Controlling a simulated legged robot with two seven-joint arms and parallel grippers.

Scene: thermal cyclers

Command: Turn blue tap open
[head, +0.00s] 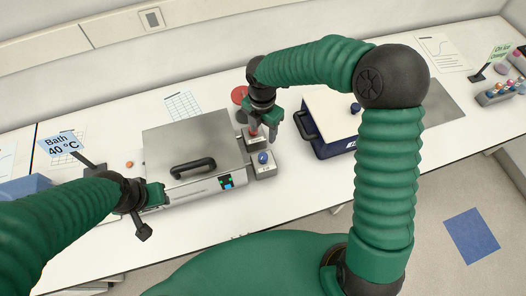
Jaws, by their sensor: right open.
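The blue tap (263,158) is a small blue knob on a grey block (263,172), right of the silver water bath (190,140). A red knob (253,132) sits on a similar block just behind it. My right gripper (264,136) is open and points down over these blocks. Its fingers are near the red knob and behind the blue tap, partly covering the red knob. I see no clear grip on either knob. My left gripper (146,216) is in front of the bath's left corner; its finger spacing is unclear.
The bath has a closed lid with a black handle (193,167). A "Bath 40 °C" sign (62,145) stands at left. A dark blue box with a pale lid (328,125) stands right of the taps. A tube rack (497,93) is at far right.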

